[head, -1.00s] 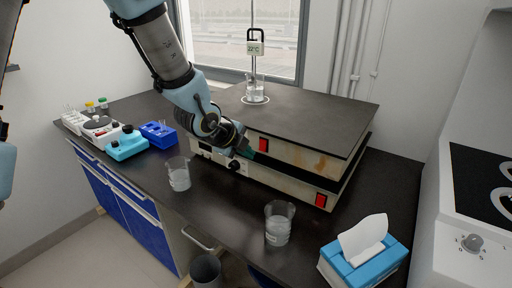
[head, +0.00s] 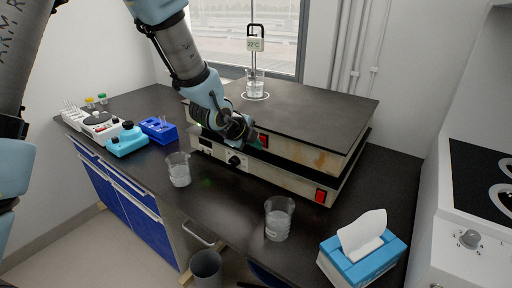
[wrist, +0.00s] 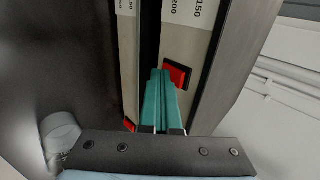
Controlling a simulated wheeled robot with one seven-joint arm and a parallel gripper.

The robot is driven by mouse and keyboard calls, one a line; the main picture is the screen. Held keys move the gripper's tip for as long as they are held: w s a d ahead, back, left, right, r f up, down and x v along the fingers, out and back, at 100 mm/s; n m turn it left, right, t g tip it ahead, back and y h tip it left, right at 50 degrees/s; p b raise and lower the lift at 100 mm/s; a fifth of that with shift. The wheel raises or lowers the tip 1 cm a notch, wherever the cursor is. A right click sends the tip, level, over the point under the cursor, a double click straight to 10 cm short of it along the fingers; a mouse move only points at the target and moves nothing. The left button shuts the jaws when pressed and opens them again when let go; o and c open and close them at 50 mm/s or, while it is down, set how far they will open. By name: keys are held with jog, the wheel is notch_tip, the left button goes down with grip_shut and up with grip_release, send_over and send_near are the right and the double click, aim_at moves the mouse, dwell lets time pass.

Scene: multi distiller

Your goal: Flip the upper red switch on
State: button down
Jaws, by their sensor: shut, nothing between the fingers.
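The upper red switch (head: 264,139) is on the front of the upper heating unit, just under its dark top plate. My gripper (head: 258,147) is shut and empty, with its green fingertips right at this switch and partly covering it. In the wrist view the green fingers (wrist: 161,76) lie along the left edge of the upper red switch (wrist: 178,74). I cannot tell whether they touch it or which way it is tilted. The lower red switch (head: 321,195) is on the lower unit's front; part of it shows in the wrist view (wrist: 129,125).
A beaker (head: 255,85) with a thermometer stands on the top plate. Two glass beakers, one at the left (head: 179,170) and one nearer (head: 278,219), stand on the dark bench in front. A tissue box (head: 362,250) is at the right front. A black knob (head: 234,160) sits below my gripper.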

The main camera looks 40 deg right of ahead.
jog(key=shift+r, duration=0.2)
jog(key=shift+r+p, duration=0.45)
jog(key=shift+r, duration=0.25)
